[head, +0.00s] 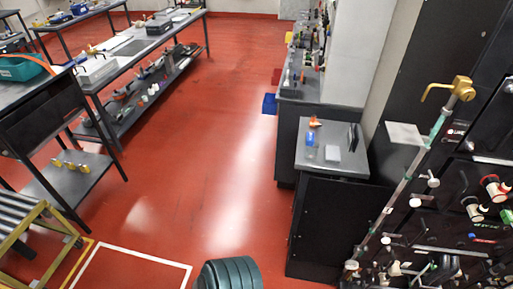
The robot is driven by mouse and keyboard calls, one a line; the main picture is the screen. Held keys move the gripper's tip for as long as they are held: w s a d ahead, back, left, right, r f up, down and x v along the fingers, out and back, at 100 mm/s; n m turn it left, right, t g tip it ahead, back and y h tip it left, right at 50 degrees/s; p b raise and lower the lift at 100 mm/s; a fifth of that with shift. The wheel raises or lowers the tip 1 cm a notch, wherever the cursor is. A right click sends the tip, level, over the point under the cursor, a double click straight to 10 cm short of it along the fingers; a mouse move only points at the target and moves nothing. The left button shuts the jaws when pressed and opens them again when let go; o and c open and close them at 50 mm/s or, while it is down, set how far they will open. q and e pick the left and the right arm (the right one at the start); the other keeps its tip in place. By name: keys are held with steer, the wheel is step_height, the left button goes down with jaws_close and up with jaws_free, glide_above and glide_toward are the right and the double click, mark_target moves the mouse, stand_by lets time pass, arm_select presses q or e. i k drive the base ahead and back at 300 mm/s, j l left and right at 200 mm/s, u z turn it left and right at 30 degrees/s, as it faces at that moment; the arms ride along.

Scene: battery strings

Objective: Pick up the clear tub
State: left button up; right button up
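I cannot make out a clear tub for certain. A small pale, partly see-through block-like item (333,153) lies on the grey top of a low dark cabinet (345,165) right of centre; it is too small to tell whether it is a tub. Beside it, to the left, stands a clear bottle-like item (311,140) with blue in it and an orange top. Neither of my grippers is in view.
A tall dark panel with valves and pipes (450,215) fills the right side. Long workbenches (135,50) stand at the left, with a teal bin (22,66) on the nearest. A ribbed dark-green object (228,273) is at the bottom edge. Red floor (205,150) is open between.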

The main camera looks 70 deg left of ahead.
mark_target(312, 147)
steer(key=u, duration=1.85)
steer(key=i+z, duration=0.1)
